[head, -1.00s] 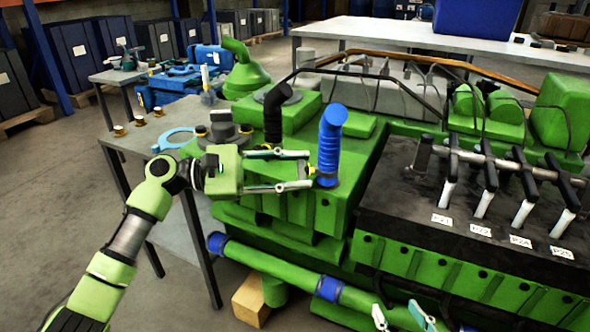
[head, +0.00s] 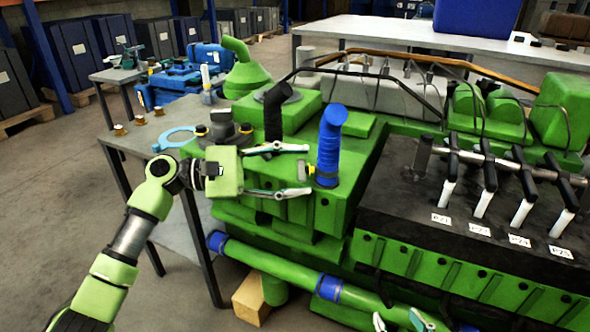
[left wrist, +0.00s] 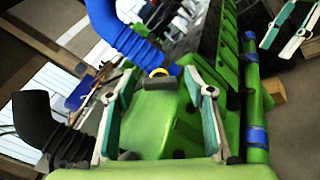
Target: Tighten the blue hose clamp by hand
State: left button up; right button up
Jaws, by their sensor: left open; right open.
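The blue hose (head: 330,140) stands upright on the green engine, bent at its top. Its blue clamp (head: 326,180) sits around the hose base, with a small tab (head: 305,171) on the left side. In the left wrist view the hose (left wrist: 115,30) leans in from the top left, and a yellow ring (left wrist: 158,72) shows at its base. My left gripper (head: 309,169) is open, its fingertips above and below the tab in the picture. I cannot tell whether they touch it. My right gripper (head: 400,324) is open at the bottom edge, low in front of the engine.
A black hose (head: 273,115) stands close behind my left gripper. A green pipe with blue bands (head: 328,287) runs along the engine's front. Injectors with handles (head: 488,190) stand on the right.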

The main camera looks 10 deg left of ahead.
pick_arm(q)
jog(key=v, duration=1.2)
jog(key=shift+f, duration=0.1)
